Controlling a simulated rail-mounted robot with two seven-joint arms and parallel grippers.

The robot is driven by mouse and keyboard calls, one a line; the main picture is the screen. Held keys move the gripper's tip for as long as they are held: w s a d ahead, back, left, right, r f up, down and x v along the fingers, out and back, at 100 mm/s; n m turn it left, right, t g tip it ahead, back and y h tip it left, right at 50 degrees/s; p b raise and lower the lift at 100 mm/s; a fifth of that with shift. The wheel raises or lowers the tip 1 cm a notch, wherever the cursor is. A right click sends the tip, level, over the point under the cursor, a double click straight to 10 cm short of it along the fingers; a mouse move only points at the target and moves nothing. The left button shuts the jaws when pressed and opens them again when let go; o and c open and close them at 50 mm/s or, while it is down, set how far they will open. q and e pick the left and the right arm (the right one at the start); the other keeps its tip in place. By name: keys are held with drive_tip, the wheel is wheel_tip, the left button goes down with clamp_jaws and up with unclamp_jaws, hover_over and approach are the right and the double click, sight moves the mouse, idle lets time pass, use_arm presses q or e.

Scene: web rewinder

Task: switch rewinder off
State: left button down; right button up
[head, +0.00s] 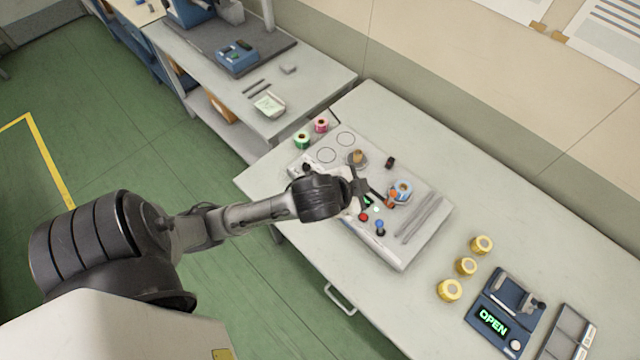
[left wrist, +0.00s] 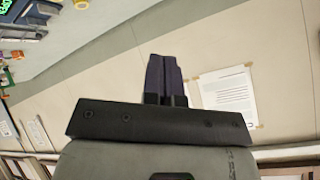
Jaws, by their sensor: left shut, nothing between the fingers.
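The rewinder (head: 408,252) is a light grey, flat-topped unit on the bench. Its top carries a red button (head: 363,217), a blue button (head: 379,226), a small green light and a white spot, close together near its front edge. A blue and orange roll (head: 402,190) and a brown core on a disc (head: 357,157) sit farther back. My left gripper (head: 380,196) is over the rewinder beside the roll, shut and empty; I cannot tell whether it touches anything. The left wrist view shows its dark fingers (left wrist: 164,70) together. My right gripper is not in view.
Green and pink rolls (head: 311,132) stand at the rewinder's far left end. Several yellow rolls (head: 466,265) and a blue device reading OPEN (head: 506,314) are at the right of the bench. A second bench (head: 320,85) stands behind, left. The wall is behind.

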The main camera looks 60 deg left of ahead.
use_arm(q)
drive_tip(key=w+a+r+t+y+b, duration=0.1)
drive_tip(key=w+a+t+y+b, duration=0.25)
drive_tip(key=w+a+b, duration=0.3)
drive_tip(key=w+a+r+m+t+h+b, duration=0.4)
drive_tip(key=w+r+m+t+h+b, duration=0.6)
drive_tip(key=m, duration=0.8)
wheel_tip(320, 180, down, 19)
drive_tip(key=s+m+g+h+p, duration=0.2)
drive_tip(key=m+g+h+p, duration=0.1)
drive_tip(key=m+g, duration=1.05)
drive_tip(key=s+a+f+n+g+y, duration=0.3)
drive_tip(key=s+a+f+g+y, duration=0.5)
drive_tip(key=s+a+g+y, duration=0.1)
drive_tip(key=shift+s+a+g, duration=0.4)
drive_tip(key=shift+s+a, duration=0.4)
drive_tip(key=shift+a, duration=0.2)
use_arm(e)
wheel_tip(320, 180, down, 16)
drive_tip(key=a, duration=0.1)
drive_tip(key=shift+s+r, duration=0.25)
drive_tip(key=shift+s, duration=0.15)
